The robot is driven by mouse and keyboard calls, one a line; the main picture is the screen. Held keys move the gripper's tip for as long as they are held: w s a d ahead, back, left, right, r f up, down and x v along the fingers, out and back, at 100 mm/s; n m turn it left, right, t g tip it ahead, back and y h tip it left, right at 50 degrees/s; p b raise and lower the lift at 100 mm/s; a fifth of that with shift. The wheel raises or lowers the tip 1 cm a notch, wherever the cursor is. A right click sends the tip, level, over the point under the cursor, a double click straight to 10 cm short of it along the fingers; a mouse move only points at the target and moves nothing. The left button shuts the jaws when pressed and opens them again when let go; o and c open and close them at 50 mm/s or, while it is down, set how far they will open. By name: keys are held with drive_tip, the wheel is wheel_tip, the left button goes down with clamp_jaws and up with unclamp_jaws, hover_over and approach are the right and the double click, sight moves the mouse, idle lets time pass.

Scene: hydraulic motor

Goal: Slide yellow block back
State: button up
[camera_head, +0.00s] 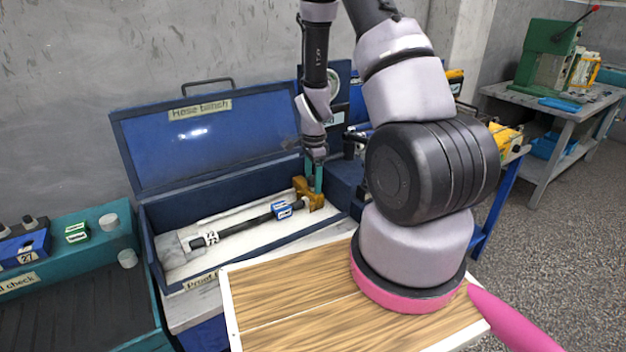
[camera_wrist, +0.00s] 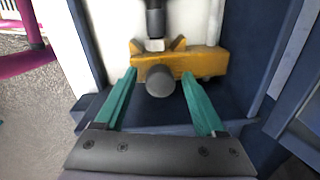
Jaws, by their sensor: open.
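The yellow block (camera_head: 310,193) sits at the right end inside the blue box labelled "Hose bench". In the wrist view the yellow block (camera_wrist: 205,63) lies across the white bed, with a grey round knob (camera_wrist: 160,81) on its near face. My gripper (camera_head: 317,178) points down at the block. In the wrist view my gripper (camera_wrist: 157,78) is open, its two teal fingers on either side of the knob with gaps to it. Whether a fingertip touches the block, I cannot tell. A dark rod (camera_head: 255,220) with a blue-labelled piece (camera_head: 282,210) runs left from the block.
The blue box (camera_head: 150,250) has its lid (camera_head: 200,145) raised against the wall. A wooden board (camera_head: 290,295) lies in front. A teal tray (camera_head: 140,300) stands at left. A grey table (camera_head: 560,120) with a green machine is at back right.

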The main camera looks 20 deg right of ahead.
clamp_jaws()
idle(1.3)
